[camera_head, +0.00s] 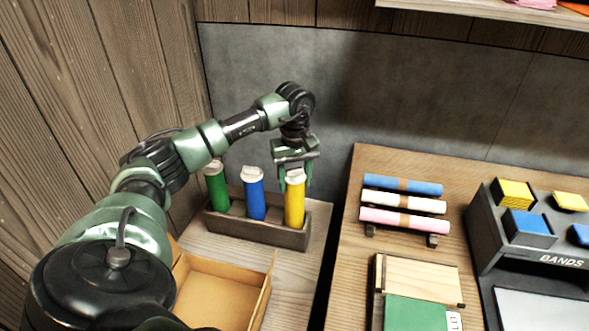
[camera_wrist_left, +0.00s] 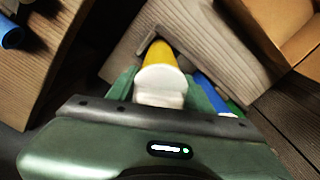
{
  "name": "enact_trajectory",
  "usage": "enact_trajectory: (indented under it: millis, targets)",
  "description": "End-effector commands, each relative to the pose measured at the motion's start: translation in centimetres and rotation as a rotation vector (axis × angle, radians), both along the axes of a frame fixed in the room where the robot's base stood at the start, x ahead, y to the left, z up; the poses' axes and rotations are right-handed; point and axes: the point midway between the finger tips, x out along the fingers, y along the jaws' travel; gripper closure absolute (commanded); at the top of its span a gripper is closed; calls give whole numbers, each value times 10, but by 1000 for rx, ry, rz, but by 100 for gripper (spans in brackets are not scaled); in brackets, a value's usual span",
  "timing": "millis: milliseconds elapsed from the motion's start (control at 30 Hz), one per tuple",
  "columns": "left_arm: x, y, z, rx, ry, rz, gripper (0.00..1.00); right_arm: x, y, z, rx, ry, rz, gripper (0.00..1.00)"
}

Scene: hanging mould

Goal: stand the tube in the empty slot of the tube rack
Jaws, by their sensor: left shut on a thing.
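A yellow tube (camera_head: 295,205) with a white cap stands upright in the right-hand slot of the wooden tube rack (camera_head: 262,233). A blue tube (camera_head: 255,195) and a green tube (camera_head: 216,187) stand in the rack to its left. My left gripper (camera_head: 293,172) is above the rack, shut on the yellow tube near its cap. In the left wrist view the yellow tube (camera_wrist_left: 161,56) and its cap lie between the fingers. Whether its bottom rests on the slot floor is hidden. My right gripper is not in view.
An open cardboard box (camera_head: 215,290) sits in front of the rack. To the right, across a dark gap, a wooden table bears rolled tubes on a stand (camera_head: 400,225), a green book (camera_head: 415,312) and a dark bands holder (camera_head: 490,235). A grey wall panel stands behind.

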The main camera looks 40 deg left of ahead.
Motion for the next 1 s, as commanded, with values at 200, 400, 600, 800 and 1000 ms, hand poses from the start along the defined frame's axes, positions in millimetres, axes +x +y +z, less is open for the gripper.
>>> enact_trajectory:
  millis: [200, 400, 600, 800, 1000]
  targets:
    - [0, 0, 1, 0, -2, 0, 100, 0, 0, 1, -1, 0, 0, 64]
    - [0, 0, 1, 0, -2, 0, 100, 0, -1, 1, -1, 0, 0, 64]
    - [0, 0, -3, 0, -2, 0, 100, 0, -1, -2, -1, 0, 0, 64]
    - [0, 0, -7, 0, -1, 0, 100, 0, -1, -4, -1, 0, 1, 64]
    - [0, 0, -7, 0, -1, 0, 100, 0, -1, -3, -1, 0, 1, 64]
